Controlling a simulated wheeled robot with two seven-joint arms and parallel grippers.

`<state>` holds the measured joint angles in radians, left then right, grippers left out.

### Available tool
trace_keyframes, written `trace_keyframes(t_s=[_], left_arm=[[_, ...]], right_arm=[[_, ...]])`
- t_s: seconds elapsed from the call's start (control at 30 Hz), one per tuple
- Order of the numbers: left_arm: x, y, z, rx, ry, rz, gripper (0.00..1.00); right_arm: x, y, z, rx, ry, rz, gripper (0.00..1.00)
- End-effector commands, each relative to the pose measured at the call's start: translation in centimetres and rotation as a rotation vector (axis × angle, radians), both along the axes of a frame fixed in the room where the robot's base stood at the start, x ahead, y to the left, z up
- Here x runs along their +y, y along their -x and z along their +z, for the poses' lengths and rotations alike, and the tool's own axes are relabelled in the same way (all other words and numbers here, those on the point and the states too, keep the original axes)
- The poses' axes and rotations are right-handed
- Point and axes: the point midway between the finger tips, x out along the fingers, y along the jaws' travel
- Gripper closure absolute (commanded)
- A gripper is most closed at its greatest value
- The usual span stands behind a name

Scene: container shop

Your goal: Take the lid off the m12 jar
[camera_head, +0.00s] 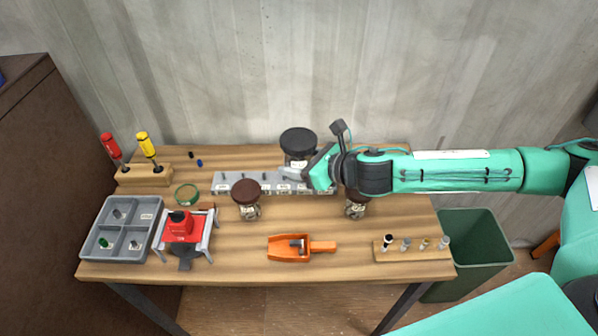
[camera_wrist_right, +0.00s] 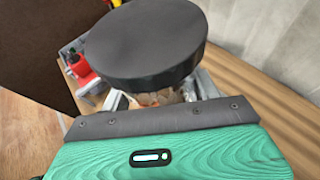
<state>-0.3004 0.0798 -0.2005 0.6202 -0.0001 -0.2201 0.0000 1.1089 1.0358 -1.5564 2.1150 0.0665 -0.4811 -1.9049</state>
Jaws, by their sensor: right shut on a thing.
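A jar with a wide black lid (camera_head: 298,141) is at the back middle of the table. The lid is on the jar and fills the top of the right wrist view (camera_wrist_right: 145,45). My right gripper (camera_head: 299,171) is shut on the jar body (camera_wrist_right: 152,98), just under the lid, with a finger on each side. The gripper hides most of the body, and I cannot read its label or tell whether it touches the table. A jar with a brown lid (camera_head: 246,188) stands in front, to the left. Another jar (camera_head: 356,208) stands partly behind my right arm. My left gripper is not in view.
A grey labelled rack (camera_head: 230,183) runs behind the brown-lidded jar. An orange scoop (camera_head: 290,248), a red device on a stand (camera_head: 181,228), a grey divided tray (camera_head: 146,216) and a wooden holder (camera_head: 412,254) sit nearer the front. Screwdrivers stand back left.

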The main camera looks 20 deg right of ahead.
Motion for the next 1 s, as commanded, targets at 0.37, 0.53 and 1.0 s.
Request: trace_keyframes(t_s=[0.37, 0.53, 1.0], left_arm=[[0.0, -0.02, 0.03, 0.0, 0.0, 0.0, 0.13], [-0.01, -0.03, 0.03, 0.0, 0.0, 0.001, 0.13], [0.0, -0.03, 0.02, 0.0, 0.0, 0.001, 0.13]], right_arm=[[0.05, 0.03, 1.04, -0.001, 0.0, 0.001, 0.71], [0.05, 0.02, 1.02, -0.002, -0.001, 0.001, 0.5], [0.33, 0.08, 0.96, 0.0, -0.002, -0.002, 0.79]])
